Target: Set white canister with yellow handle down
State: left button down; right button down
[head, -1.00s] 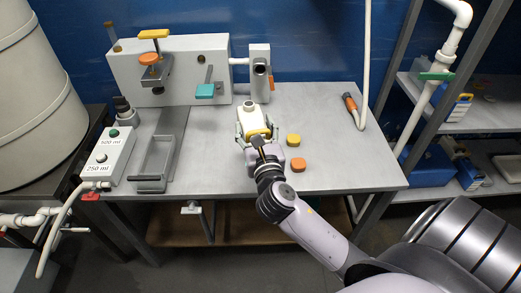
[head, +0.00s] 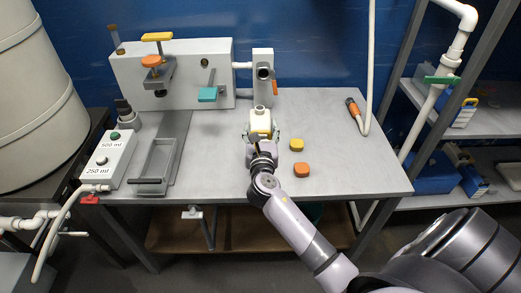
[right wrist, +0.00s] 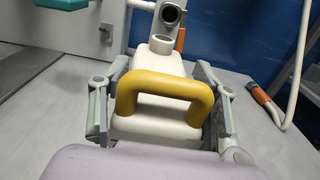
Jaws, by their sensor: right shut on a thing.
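The white canister (head: 260,117) with a yellow handle (head: 261,132) is at the middle of the grey workbench (head: 330,135), below the wall spout (head: 263,73). It looks upright. My right gripper (head: 262,135) is shut on the canister from the front. In the right wrist view the canister's open neck (right wrist: 161,43) faces up and its yellow handle (right wrist: 165,85) arches toward the camera. My gripper's fingers (right wrist: 163,110) stand on both sides of its body. The canister's underside is hidden, so contact with the bench cannot be told. My left gripper is out of view.
A yellow cap (head: 296,145) and an orange cap (head: 302,170) lie right of the canister. A grey tray (head: 157,165) and a button box (head: 107,160) are to the left. A hose with an orange end (head: 353,107) lies at the right. The bench between is clear.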

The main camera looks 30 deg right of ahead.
notch_tip(320, 180, down, 6)
jog(key=shift+f+b, duration=0.2)
jog(key=shift+b, duration=0.8)
jog(key=shift+f, duration=0.1)
jog(key=c, duration=0.5)
grip_release()
jog(key=shift+s+a, duration=0.1)
jog(key=v, duration=1.2)
